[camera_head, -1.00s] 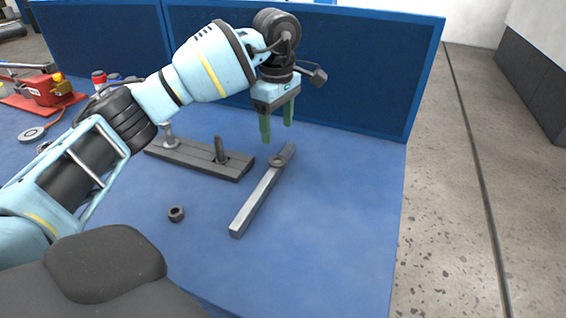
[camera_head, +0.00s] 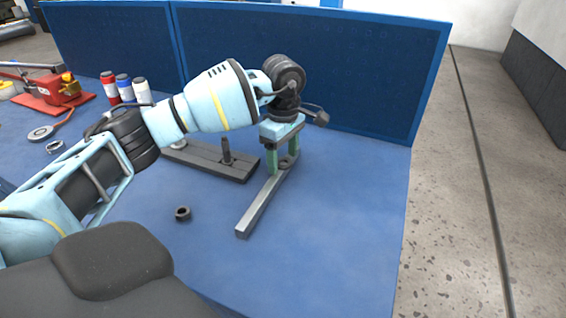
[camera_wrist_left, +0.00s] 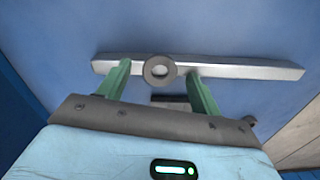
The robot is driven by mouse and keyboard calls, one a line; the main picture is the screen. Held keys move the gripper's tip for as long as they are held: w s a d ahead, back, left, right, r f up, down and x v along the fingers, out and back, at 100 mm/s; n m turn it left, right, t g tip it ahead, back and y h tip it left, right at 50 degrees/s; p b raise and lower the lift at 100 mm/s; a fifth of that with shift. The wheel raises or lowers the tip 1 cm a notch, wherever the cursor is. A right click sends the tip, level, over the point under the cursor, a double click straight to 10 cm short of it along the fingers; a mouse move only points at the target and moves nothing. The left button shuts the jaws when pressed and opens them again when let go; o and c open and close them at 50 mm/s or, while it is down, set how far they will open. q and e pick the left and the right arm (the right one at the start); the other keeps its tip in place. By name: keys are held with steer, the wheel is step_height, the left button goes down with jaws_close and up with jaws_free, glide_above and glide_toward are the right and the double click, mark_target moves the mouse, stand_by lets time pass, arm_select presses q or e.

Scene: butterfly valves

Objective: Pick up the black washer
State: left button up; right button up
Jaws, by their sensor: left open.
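The black washer (camera_wrist_left: 160,70) is a dark grey ring lying on a light metal bar (camera_wrist_left: 235,71) in the left wrist view. In the head view the washer (camera_head: 287,161) is partly hidden by my left gripper (camera_head: 282,163) at the far end of the bar (camera_head: 262,208). The left gripper points down and is open. Its two green fingers stand on either side of the washer, with a gap visible on both sides in the wrist view. My right gripper is not in view.
A dark flat bar with upright pins (camera_head: 215,160) lies left of the gripper. A dark nut (camera_head: 183,213) lies nearer on the blue table (camera_head: 330,230). A blue panel (camera_head: 370,70) stands behind. The table to the right is clear.

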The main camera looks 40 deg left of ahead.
arm_select(q)
steer(key=shift+f, duration=0.1)
stand_by(0.4)
steer(key=c, duration=1.1)
